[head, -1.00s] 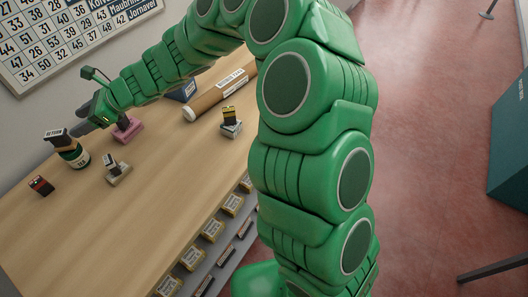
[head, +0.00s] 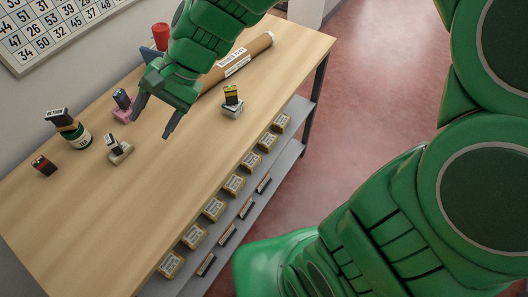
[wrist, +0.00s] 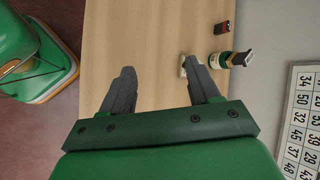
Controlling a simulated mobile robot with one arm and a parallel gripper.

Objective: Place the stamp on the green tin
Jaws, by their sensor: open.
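A green tin (head: 82,139) with a white label stands at the left of the counter. A stamp (head: 60,118) with a dark, lettered block and a tan part rests on top of the tin, looking tilted from here. In the wrist view the tin (wrist: 224,60) and the stamp (wrist: 243,58) show right of my jaws. My gripper (head: 156,120) is open and empty above the counter, to the right of the tin and apart from it. It also shows open in the wrist view (wrist: 160,68).
Another stamp stands on a grey block (head: 120,153), one on a pink block (head: 124,117), and one on a pale box (head: 232,110). A black-and-red block (head: 43,166) lies at left. A cardboard tube (head: 250,56) lies behind. The front middle of the counter (head: 150,205) is clear.

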